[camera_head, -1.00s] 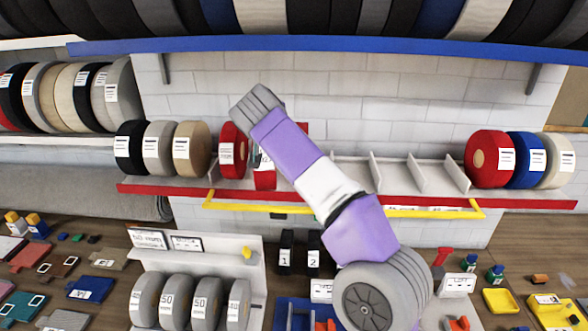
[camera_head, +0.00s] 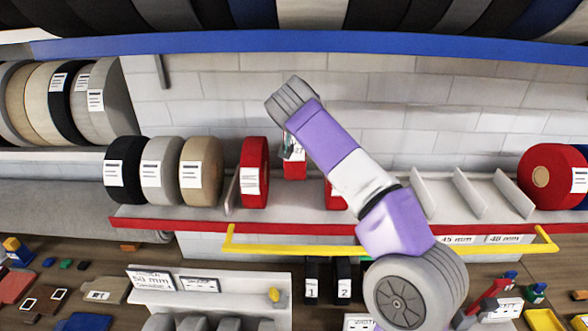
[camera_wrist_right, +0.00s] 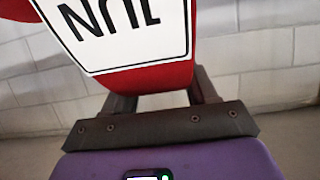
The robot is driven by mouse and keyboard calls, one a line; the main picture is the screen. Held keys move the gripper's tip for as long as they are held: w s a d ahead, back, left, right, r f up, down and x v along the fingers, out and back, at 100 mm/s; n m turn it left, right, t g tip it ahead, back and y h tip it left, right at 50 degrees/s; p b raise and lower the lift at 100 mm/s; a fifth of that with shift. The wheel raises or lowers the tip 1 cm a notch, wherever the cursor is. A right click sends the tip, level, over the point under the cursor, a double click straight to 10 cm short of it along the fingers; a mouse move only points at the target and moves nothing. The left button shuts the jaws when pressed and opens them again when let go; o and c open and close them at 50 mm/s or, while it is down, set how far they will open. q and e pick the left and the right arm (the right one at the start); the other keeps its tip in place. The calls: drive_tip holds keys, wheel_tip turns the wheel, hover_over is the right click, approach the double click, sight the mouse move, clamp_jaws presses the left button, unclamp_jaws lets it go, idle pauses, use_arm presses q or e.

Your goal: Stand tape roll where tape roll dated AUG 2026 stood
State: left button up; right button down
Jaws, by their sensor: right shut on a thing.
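A red tape roll with a white label (camera_head: 295,171) is held in my right gripper (camera_head: 291,150), partly hidden behind my arm. It hangs apart from the shelf board, in front of the gap between two red rolls. In the right wrist view the roll (camera_wrist_right: 150,78) fills the upper middle, its label reading JUN upside down, with the jaws (camera_wrist_right: 162,100) shut on it. One red roll (camera_head: 255,172) stands left of the gap. Another red roll (camera_head: 336,197) stands right of it, mostly hidden by my arm. Dates on the shelf labels are too small to read. My left gripper is out of view.
The shelf has a red front edge (camera_head: 180,222) and a yellow rail (camera_head: 300,249) below. Black, grey and tan rolls (camera_head: 201,171) stand left. Empty slots with slanted dividers (camera_head: 470,193) lie right, then a red roll (camera_head: 548,177). A blue beam (camera_head: 220,43) runs above.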

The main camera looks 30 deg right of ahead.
wheel_tip(320, 180, down, 9)
drive_tip(key=shift+s+r+b, duration=0.1)
drive_tip(key=shift+s+b, duration=0.05)
drive_tip(key=shift+b, duration=0.3)
drive_tip(key=shift+c, duration=1.6)
unclamp_jaws()
drive_tip(key=shift+f, duration=0.2)
